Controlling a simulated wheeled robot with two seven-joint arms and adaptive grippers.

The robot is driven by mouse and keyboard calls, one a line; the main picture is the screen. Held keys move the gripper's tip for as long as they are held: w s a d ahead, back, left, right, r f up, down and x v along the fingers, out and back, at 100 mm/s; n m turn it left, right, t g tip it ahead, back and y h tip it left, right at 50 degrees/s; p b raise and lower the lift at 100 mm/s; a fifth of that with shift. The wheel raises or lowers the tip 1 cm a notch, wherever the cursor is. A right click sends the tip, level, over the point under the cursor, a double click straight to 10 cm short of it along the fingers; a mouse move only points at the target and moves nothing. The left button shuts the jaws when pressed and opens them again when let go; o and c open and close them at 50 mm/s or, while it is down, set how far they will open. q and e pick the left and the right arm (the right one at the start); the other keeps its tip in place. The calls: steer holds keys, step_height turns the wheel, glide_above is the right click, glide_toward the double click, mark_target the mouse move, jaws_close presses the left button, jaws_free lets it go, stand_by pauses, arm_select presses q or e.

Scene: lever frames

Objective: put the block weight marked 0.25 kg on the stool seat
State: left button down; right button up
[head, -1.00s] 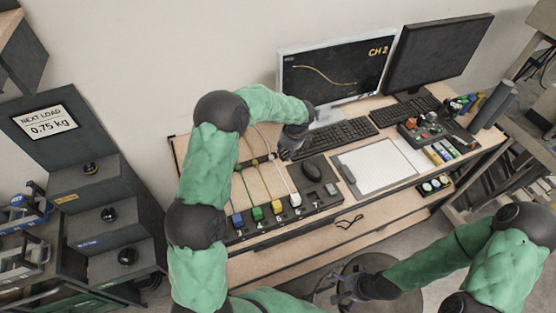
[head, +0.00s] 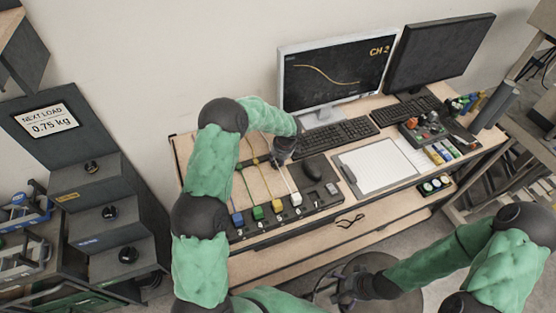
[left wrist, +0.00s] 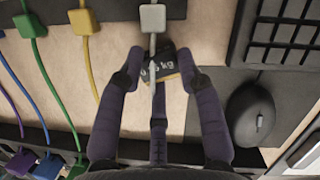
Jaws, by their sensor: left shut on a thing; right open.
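My left gripper (head: 282,158) is over the desk beside the keyboard, by the cables of the switch panel. In the left wrist view its fingers (left wrist: 165,78) are shut on a dark block weight (left wrist: 168,68) with a yellowish edge. Its label ends in "5 kg"; the first part is hidden behind a pale cable. The block is not clear in the head view. The round dark stool seat (head: 405,298) is at the bottom, partly hidden by my right arm. My right gripper (head: 347,298) is open and empty at the seat's left side.
A sign (head: 47,120) reads "NEXT LOAD 0.75 kg" above dark stepped boxes (head: 100,215) at left. The switch panel (head: 318,198) with coloured plugs, a mouse (head: 311,172), a keyboard (head: 335,135) and a clipboard (head: 376,165) crowd the desk.

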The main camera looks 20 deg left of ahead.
arm_select(q)
steer(key=c, duration=1.2)
jaws_free()
steer(key=shift+f, duration=0.1)
steer(key=shift+c, duration=0.2)
steer(key=o, duration=0.4)
